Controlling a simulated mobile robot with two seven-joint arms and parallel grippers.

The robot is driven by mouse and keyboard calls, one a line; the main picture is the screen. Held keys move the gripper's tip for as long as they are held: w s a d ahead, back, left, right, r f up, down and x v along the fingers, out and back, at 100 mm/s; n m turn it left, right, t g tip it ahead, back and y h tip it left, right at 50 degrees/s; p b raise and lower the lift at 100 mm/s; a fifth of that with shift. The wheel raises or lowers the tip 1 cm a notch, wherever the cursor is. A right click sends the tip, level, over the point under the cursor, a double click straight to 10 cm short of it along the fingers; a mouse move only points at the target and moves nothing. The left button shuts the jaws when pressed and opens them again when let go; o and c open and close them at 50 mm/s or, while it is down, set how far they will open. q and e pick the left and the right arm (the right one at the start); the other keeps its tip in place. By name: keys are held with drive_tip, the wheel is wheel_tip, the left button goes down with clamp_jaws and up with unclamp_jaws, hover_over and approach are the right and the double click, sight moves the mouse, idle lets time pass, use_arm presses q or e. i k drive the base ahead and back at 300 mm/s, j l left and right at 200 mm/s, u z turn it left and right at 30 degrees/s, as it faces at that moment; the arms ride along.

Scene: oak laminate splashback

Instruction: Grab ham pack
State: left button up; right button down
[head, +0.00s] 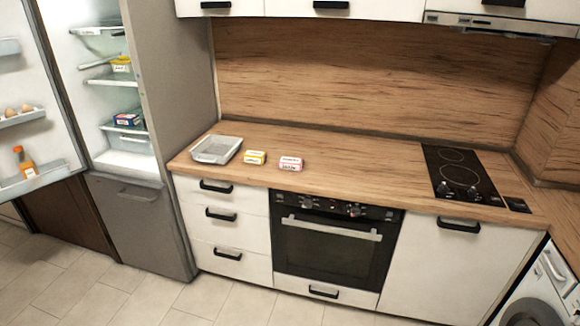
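Two small packs lie on the wooden counter in the head view. One is pink-red and white (291,163), with dark lettering too small to read for sure. The other is yellow and white (255,157), just to its left, with a small gap between them. A dark blue and red pack (127,119) sits on a shelf inside the open fridge, and a yellow item (121,65) sits on a higher shelf. I cannot tell from the labels which one is ham. Neither of my grippers is in view.
A grey tray (217,149) stands on the counter (370,180) left of the packs. The fridge door (35,90) stands open at the left, with eggs and an orange bottle (25,162). A black hob (460,175) is at the right. The counter between packs and hob is clear.

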sight(286, 163)
drive_tip(key=i+l, duration=0.1)
drive_tip(key=i, duration=0.25)
drive_tip(key=i+j+z, duration=0.15)
drive_tip(key=i+j, duration=0.2)
drive_tip(key=i, duration=0.2)
drive_tip(key=i+j+z, duration=0.15)
drive_tip(key=i+j, duration=0.2)
drive_tip(key=i, duration=0.2)
drive_tip(key=i+j, duration=0.15)
drive_tip(key=j, duration=0.2)
drive_tip(key=i+j+z, duration=0.1)
drive_tip(key=j, duration=0.25)
drive_tip(key=i+j, duration=0.15)
drive_tip(key=j, duration=0.2)
drive_tip(key=i+j+z, duration=0.1)
drive_tip(key=j, duration=0.25)
drive_tip(key=i+j, duration=0.15)
drive_tip(key=j, duration=0.2)
drive_tip(key=i+j+z, duration=0.1)
drive_tip(key=j, duration=0.25)
